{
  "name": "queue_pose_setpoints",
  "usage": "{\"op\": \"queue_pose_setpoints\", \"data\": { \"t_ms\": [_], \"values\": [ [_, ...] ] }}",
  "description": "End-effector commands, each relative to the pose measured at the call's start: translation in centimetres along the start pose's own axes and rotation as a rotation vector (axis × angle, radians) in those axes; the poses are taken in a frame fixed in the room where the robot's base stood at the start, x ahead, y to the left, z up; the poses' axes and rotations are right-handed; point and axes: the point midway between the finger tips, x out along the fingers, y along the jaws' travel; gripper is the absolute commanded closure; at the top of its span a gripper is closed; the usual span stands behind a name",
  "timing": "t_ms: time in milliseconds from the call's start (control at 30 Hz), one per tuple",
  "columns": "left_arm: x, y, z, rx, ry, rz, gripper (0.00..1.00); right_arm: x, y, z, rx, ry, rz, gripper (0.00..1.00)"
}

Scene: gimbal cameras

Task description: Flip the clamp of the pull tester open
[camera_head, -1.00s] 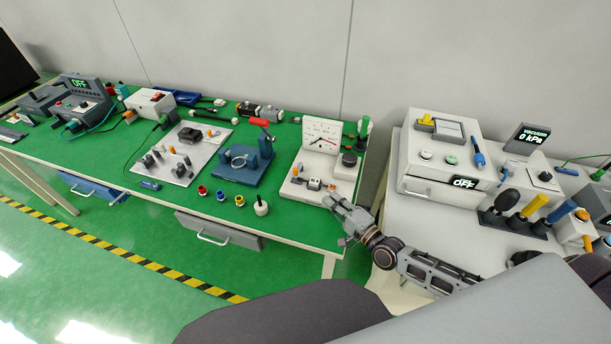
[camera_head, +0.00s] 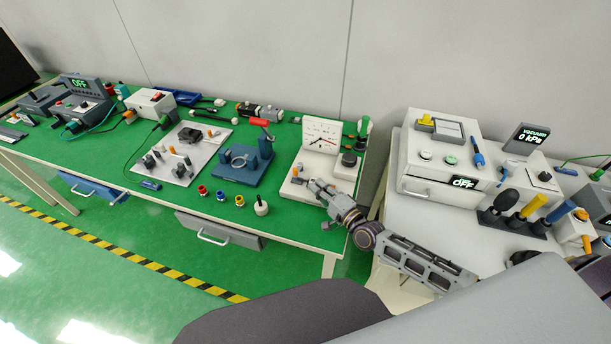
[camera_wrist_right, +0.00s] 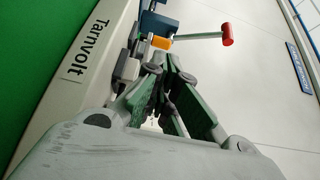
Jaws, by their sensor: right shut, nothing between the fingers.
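The pull tester appears to be the white unit (camera_head: 321,133) with a dial gauge, on a white base at the right end of the green bench. In the right wrist view its base (camera_wrist_right: 80,65) carries the label "Tarnvolt". Small grey clamp parts (camera_wrist_right: 127,66) and an orange piece (camera_wrist_right: 160,42) show just beyond my fingers. My right gripper (camera_head: 312,184) is shut and empty, at the front of the base, over or beside the clamp. It hides part of the clamp in the head view. I cannot tell whether they touch. My left gripper is not in view.
A blue fixture (camera_head: 243,164) with a red-handled lever stands left of the tester. A white knobbed piece (camera_head: 261,208) and several coloured rings stand nearer the bench's front edge. A black knob (camera_head: 349,159) rises at the base's right. A second table with a white box (camera_head: 436,152) is at right.

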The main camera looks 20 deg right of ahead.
Motion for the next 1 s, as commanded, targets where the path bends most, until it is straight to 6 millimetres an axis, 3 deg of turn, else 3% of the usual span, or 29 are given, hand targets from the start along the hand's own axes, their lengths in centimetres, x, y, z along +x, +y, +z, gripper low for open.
{"op": "queue_pose_setpoints", "data": {
  "t_ms": [600,1000],
  "values": [
    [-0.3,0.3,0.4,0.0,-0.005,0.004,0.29,5.0,-0.1,0.0,-0.001,0.0,-0.002,1.0],
    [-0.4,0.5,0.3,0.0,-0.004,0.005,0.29,6.7,0.0,0.0,0.0,0.001,0.0,1.0]
  ]
}}
